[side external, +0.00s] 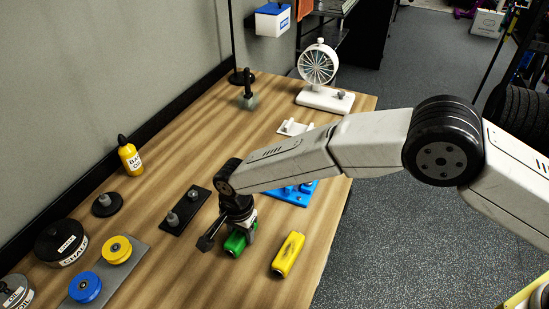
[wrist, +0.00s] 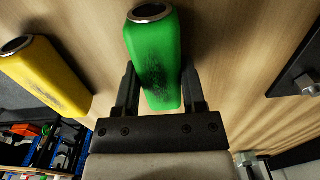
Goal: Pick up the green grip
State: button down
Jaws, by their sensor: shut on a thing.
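The green grip (side external: 235,244) is a block-like handle with a metal-ringed hole in one end. It lies on the wooden table, below my gripper (side external: 243,228). In the wrist view, the green grip (wrist: 154,55) sits between the two dark fingers of my gripper (wrist: 160,88), which are shut on it near its lower end. In the side external view my wrist hides part of the grip. I cannot tell whether it is clear of the table.
A yellow grip (side external: 288,254) lies just right of the green one. A black plate with pegs (side external: 184,212) is to the left, and a blue pegged plate (side external: 300,195) is behind. Yellow (side external: 117,249) and blue (side external: 85,287) spools stand at front left. The table's right edge is close.

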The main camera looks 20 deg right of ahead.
jog(key=shift+r, duration=0.1)
jog(key=shift+r, duration=0.8)
jog(key=s+d+r, duration=0.8)
jog(key=s+r, duration=0.3)
jog(key=shift+s, duration=0.25)
jog(key=shift+r, duration=0.1)
